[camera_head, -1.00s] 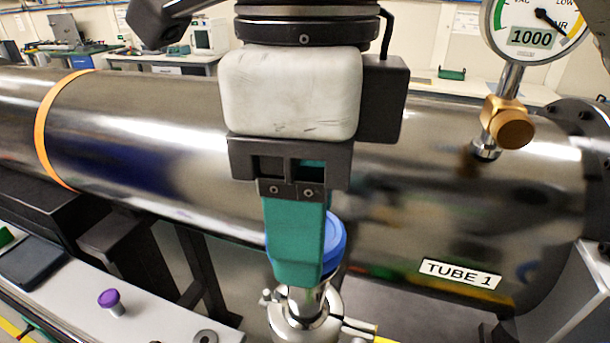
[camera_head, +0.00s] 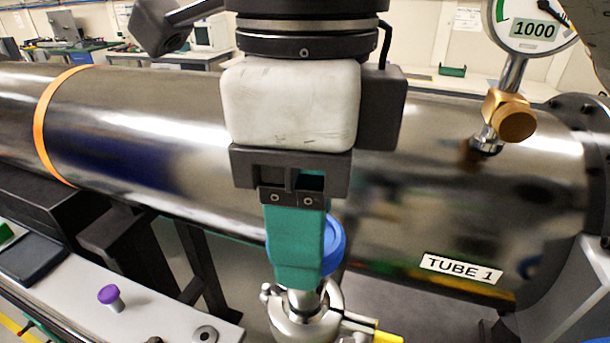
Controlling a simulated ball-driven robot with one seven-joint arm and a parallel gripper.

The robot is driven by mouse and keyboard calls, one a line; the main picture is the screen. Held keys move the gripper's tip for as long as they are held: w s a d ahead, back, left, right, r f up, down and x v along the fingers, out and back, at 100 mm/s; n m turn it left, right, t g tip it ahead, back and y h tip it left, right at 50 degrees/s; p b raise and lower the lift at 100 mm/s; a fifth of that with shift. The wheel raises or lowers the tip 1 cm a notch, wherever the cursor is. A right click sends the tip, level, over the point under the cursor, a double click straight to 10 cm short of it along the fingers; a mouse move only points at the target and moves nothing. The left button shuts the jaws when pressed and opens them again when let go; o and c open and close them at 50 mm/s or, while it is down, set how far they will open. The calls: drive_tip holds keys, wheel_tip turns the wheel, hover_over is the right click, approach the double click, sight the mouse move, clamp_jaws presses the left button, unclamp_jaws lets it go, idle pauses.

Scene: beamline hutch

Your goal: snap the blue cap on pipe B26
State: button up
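My gripper (camera_head: 299,284) points down in the middle of the view, its teal fingers lined up one behind the other, so the gap between them is hidden. The blue cap (camera_head: 335,245) is mostly behind the near finger. Its round rim shows to the right, with a thin sliver to the left. I cannot tell whether the fingers grip it. Just below the fingertips stands a metal pipe with a clamp (camera_head: 305,325), its top partly hidden by them. No B26 label is readable. I cannot tell whether the cap touches the pipe.
The large steel tube (camera_head: 150,130) marked TUBE 1 lies close behind my gripper. A gauge (camera_head: 532,25) reading 1000 with a brass valve (camera_head: 510,118) rises at the right. A purple-capped stub (camera_head: 110,296) stands on the grey bench at the lower left.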

drive_tip(key=o, duration=0.5)
